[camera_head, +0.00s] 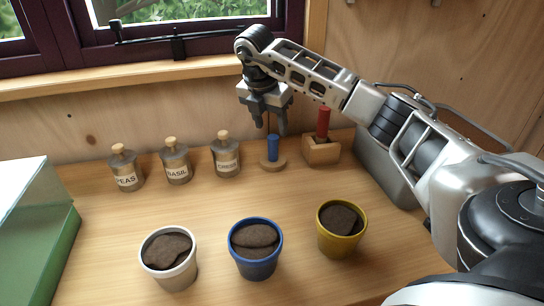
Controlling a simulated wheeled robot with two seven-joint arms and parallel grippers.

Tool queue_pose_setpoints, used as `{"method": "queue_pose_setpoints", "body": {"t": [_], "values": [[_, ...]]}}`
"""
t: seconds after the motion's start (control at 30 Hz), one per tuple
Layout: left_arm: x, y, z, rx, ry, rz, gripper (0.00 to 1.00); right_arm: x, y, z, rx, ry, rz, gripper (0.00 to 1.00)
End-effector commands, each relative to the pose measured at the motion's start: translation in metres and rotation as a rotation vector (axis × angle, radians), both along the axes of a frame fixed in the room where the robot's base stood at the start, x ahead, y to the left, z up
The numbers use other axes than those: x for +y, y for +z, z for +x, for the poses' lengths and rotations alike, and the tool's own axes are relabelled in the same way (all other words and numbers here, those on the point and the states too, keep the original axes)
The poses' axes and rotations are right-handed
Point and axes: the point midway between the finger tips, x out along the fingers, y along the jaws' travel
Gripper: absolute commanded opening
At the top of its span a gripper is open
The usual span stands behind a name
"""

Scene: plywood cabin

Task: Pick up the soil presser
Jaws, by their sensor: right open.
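The soil presser (272,150) appears to be the tool with a blue upright handle on a round wooden disc. It stands upright at the back of the wooden table. My right gripper (270,125) points down just above the blue handle, open and empty, with its fingers apart. The fingertips look close to the handle top, but I cannot tell the exact gap. My left gripper is not in view.
A red-handled tool (323,123) stands in a wooden block (321,152) just right of the presser. Labelled bottles, including cress (226,158), stand to the left. White (172,275), blue (256,264) and yellow (338,242) soil pots stand in front. A grey box (383,170) is at right.

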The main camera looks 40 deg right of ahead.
Motion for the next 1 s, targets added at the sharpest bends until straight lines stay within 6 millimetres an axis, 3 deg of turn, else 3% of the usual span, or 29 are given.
{"method": "queue_pose_setpoints", "body": {"t": [0.33,0.6,0.87,0.9,1.0], "values": [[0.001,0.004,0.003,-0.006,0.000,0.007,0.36,-0.009,-0.030,0.002,0.002,0.000,-0.001,0.52],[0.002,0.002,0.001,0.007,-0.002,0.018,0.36,-0.018,-0.067,0.004,0.001,0.002,0.001,0.52],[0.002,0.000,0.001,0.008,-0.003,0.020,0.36,-0.019,-0.071,0.005,0.000,0.002,0.000,0.52],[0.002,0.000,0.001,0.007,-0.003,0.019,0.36,-0.019,-0.071,0.005,-0.001,0.002,0.000,0.49],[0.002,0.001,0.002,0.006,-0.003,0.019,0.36,-0.019,-0.071,0.005,-0.001,0.002,0.000,0.21]]}}
